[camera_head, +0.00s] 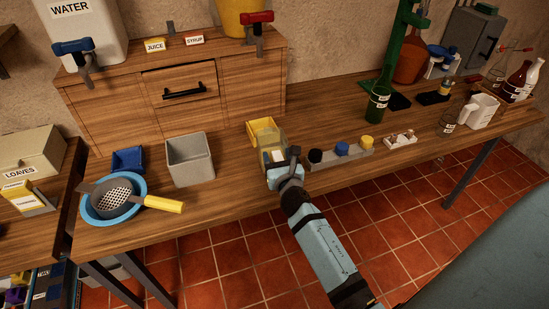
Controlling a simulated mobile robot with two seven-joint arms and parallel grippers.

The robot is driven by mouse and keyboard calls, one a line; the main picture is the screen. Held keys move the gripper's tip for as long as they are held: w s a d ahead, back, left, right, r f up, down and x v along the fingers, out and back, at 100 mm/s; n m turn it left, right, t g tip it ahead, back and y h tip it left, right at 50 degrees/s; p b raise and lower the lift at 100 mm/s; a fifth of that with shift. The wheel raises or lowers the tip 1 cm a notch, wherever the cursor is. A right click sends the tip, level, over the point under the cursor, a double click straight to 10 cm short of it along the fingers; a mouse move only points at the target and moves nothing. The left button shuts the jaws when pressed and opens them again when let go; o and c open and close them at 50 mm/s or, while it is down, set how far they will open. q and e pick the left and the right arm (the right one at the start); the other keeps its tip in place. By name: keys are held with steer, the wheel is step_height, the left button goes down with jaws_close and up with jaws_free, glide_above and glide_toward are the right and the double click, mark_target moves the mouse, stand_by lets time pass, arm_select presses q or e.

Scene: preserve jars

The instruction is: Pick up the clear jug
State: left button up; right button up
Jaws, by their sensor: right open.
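My left gripper is not in view.
A grey bin (190,160) stands left.

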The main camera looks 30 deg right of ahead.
steer(key=shift+c, duration=1.1)
jaws_close()
steer(key=shift+r, duration=0.1)
steer(key=shift+r+p, duration=0.35)
steer(key=shift+r, duration=0.25)
step_height(320, 180, up, 19)
steer(key=p, duration=0.4)
steer(key=shift+f, duration=0.15)
